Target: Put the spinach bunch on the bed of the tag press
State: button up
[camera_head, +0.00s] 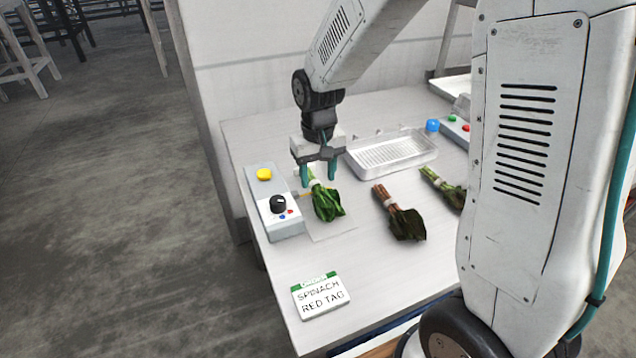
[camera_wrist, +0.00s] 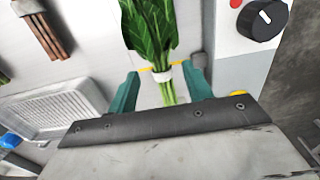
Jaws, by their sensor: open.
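The spinach bunch (camera_head: 327,204), green leaves with pale stems in a white band, lies on the thin pale bed (camera_head: 338,229) of the tag press (camera_head: 277,212). It also shows in the wrist view (camera_wrist: 150,27). My gripper (camera_head: 318,175) is open over the stem end. In the wrist view the teal fingers (camera_wrist: 160,88) stand apart on either side of the banded stems, with gaps showing. The press is a grey box with a yellow button and a black knob, just left of the bunch.
A dark bunch with reddish stems (camera_head: 400,214) and another green bunch (camera_head: 443,187) lie to the right. A white perforated tray (camera_head: 392,153) stands behind. A card reading "SPINACH RED TAG" (camera_head: 319,296) is in front. The front middle of the counter is clear.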

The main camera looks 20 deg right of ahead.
aim_at(318, 185)
notch_tip(318, 185, up, 9)
jog(key=s+d+r, duration=0.1)
jog(key=s+r, duration=0.2)
jog(key=s, duration=1)
jog(key=s+d+r+t, duration=0.1)
jog(key=s+r, duration=0.3)
jog(key=s, duration=0.9)
jog(key=shift+d+r, duration=0.2)
jog(key=shift+d, duration=0.35)
